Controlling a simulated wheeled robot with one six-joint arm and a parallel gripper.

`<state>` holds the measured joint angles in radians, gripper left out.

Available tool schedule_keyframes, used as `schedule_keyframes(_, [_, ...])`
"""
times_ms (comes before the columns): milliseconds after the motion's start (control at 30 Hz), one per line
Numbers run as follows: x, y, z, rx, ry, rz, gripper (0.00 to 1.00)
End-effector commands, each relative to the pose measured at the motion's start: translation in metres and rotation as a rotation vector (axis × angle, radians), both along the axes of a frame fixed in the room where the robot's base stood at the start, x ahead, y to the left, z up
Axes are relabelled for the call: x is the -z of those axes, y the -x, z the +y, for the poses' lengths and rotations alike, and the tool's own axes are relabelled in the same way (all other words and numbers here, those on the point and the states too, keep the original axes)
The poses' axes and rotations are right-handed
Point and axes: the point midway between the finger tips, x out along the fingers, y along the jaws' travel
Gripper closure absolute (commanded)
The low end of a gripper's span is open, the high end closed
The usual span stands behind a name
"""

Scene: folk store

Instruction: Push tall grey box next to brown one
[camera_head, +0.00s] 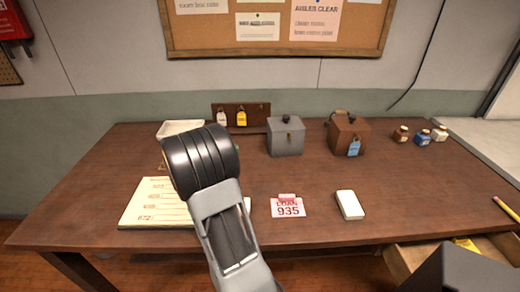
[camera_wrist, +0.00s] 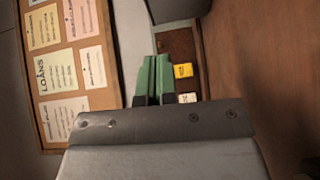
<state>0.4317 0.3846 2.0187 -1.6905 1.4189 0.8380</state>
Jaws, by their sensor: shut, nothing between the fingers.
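The tall grey box (camera_head: 286,138) stands upright on the brown desk (camera_head: 330,180), towards the back. The brown box (camera_head: 347,137), with a blue tag on its front, stands to its right with a narrow gap between them. My gripper (camera_wrist: 155,65) shows in the wrist view with its green fingers together and nothing between them. It points towards the tag rack at the desk's back.
The rack (camera_head: 241,116) with white and yellow tags stands just left of the grey box. A white tray (camera_head: 180,127) is behind my arm. A list sheet (camera_head: 150,205), a 935 card (camera_head: 288,207) and a white block (camera_head: 350,204) lie in front. Small jars (camera_head: 422,136) stand right.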

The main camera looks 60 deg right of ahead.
Motion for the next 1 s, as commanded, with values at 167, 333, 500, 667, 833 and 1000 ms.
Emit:
schedule_keyframes(167, [0.004,0.001,-0.023,-0.008,0.034,0.007,1.0])
schedule_keyframes(333, [0.003,0.009,-0.052,-0.005,0.033,0.008,1.0])
schedule_keyframes(500, [0.003,0.016,-0.084,-0.006,0.032,0.007,1.0])
schedule_keyframes(667, [0.003,0.025,-0.108,-0.007,0.032,0.008,1.0])
schedule_keyframes(833, [0.003,0.042,-0.117,-0.009,0.032,0.008,1.0])
schedule_keyframes(1000, [0.004,0.051,-0.123,-0.01,0.032,0.009,1.0])
